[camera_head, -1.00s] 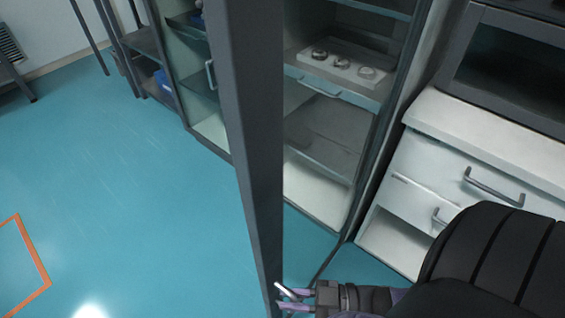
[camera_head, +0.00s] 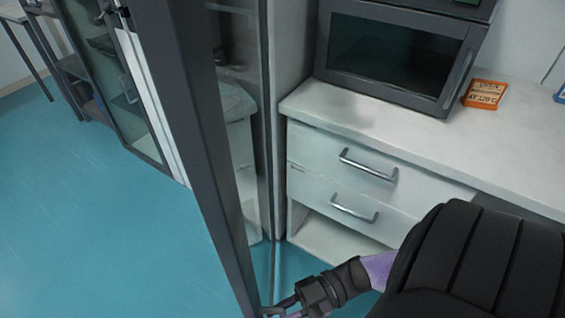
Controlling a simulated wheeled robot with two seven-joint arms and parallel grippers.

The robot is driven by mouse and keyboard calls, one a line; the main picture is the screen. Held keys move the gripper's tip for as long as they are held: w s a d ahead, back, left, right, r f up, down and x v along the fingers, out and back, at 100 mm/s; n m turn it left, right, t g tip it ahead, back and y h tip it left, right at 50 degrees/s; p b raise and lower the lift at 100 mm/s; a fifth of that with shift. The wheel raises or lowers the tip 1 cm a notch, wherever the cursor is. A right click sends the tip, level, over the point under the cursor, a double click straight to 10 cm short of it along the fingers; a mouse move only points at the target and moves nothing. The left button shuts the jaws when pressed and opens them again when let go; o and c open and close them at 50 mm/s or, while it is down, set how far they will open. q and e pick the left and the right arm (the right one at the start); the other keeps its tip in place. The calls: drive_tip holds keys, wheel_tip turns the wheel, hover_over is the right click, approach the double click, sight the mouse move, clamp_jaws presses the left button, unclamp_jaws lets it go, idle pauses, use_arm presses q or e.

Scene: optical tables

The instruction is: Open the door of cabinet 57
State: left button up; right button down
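The cabinet door's dark grey frame (camera_head: 190,140) runs from the top edge to the bottom edge, close to me. Its glass panel (camera_head: 232,110) lies to the right of this frame, and the door stands swung out. No number 57 can be read. My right gripper (camera_head: 274,309) comes in from the lower right and sits at the bottom of the door frame. Its fingers look closed around the handle there, which is mostly hidden and cut by the picture edge. My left gripper is not in view.
Another glass-fronted cabinet (camera_head: 110,80) is at the upper left. Blue floor (camera_head: 80,210) is clear at left.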

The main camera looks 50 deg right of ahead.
idle(0.3)
drive_tip(key=c, duration=0.7)
unclamp_jaws()
drive_tip(key=shift+d, duration=0.1)
drive_tip(key=b+v, duration=0.1)
drive_tip(key=v, duration=0.8)
drive_tip(key=shift+s+d, duration=0.15)
drive_tip(key=shift+d, duration=0.25)
